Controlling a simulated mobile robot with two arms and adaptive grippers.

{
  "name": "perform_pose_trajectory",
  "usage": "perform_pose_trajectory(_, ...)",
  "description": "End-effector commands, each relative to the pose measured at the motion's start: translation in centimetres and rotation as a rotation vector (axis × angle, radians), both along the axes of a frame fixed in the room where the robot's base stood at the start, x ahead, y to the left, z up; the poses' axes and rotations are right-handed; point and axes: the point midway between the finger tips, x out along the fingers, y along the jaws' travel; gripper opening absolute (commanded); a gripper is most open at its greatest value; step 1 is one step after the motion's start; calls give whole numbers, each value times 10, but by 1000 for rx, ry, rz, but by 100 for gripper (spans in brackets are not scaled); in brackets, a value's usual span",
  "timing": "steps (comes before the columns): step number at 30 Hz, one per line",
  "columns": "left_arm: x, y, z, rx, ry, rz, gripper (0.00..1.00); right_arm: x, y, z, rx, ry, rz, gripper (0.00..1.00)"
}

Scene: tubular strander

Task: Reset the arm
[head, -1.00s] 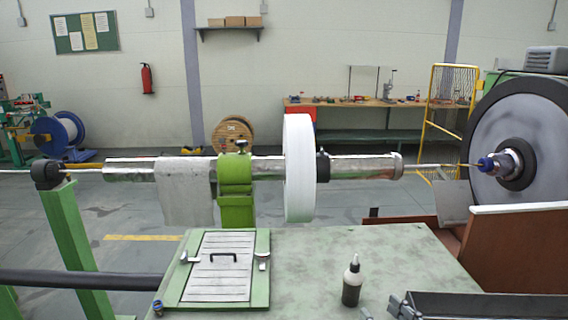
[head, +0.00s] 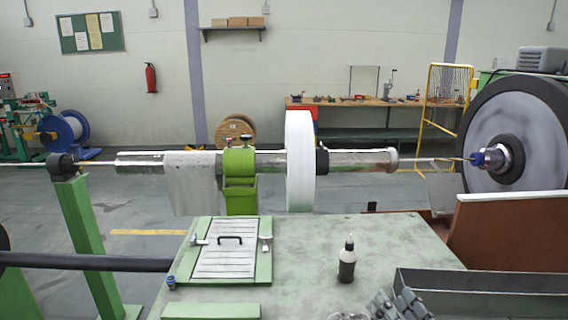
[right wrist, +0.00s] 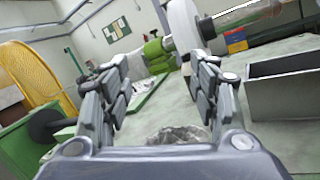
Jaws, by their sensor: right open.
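My right gripper (head: 400,305) shows at the bottom right of the head view, its grey jointed fingers low over the green worktop (head: 312,275). In the right wrist view my right gripper (right wrist: 162,85) has its two fingers spread wide apart with nothing between them. Its fingers point toward the machine. My left gripper is not in view.
A grey open tray (head: 480,281) lies right of my right gripper. A hatch (head: 225,254) with a black handle is left. The strander's tube, white disc (head: 299,160) and large wheel (head: 515,130) stand behind.

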Motion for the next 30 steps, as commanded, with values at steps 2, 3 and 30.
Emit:
perform_pose_trajectory(2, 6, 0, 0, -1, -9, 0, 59, -4, -6, 10, 119, -9, -20, 56)
perform_pose_trajectory(3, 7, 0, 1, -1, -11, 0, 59, -5, -11, 15, 187, -13, -35, 56)
perform_pose_trajectory(30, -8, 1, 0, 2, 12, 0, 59, -194, -38, -230, 2292, 729, -1283, 56)
